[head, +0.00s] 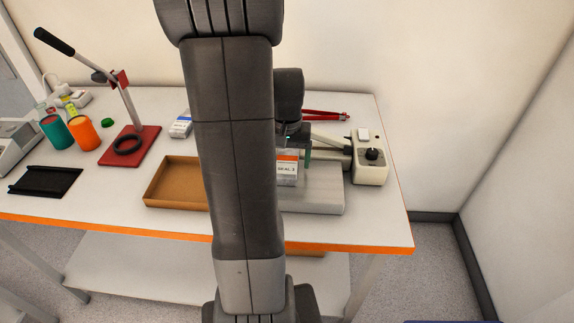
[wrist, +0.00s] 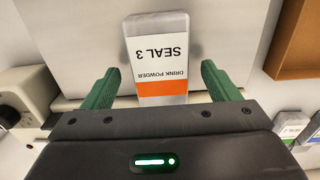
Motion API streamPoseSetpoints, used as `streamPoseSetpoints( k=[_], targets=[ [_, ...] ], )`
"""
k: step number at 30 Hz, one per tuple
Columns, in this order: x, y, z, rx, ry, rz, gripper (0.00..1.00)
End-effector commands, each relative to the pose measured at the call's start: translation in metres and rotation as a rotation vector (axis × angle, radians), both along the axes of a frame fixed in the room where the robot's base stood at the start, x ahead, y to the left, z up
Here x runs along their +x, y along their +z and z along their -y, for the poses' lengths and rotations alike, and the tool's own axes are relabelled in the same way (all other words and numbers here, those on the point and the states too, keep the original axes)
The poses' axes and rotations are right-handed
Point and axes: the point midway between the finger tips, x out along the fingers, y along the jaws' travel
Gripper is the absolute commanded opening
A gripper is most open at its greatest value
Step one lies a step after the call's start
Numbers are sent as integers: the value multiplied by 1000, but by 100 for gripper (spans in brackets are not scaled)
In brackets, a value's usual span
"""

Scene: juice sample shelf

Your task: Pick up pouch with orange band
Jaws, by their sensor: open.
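The pouch with the orange band (wrist: 160,88) is white and grey, with a label reading "DRINK POWDER" and "SEAL 3". In the wrist view it lies between the two green fingers of my gripper (wrist: 161,68), with a gap on each side. My gripper is open and holds nothing. In the head view the pouch (head: 287,172) shows just right of my arm, at the pale grey block (head: 325,195). My arm hides its left part. One green finger of my gripper shows beside it.
A cream sealer with a black knob (head: 370,160) stands right of the pouch. A brown tray (head: 172,183) is to the left, with a blue-and-white pouch (head: 181,124) behind it. A red-based press (head: 130,145), cups and a black rack (head: 46,180) are farther left.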

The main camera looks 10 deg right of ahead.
Motion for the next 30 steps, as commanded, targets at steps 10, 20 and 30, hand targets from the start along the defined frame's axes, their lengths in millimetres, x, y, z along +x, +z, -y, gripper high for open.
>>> streamPoseSetpoints(
  k=[10,20,30],
  targets=[
    [0,-8,0,0,0,1,80],
    [0,-8,0,0,0,1,27],
    [0,-1,0,-1,0,2,27]
  ],
)
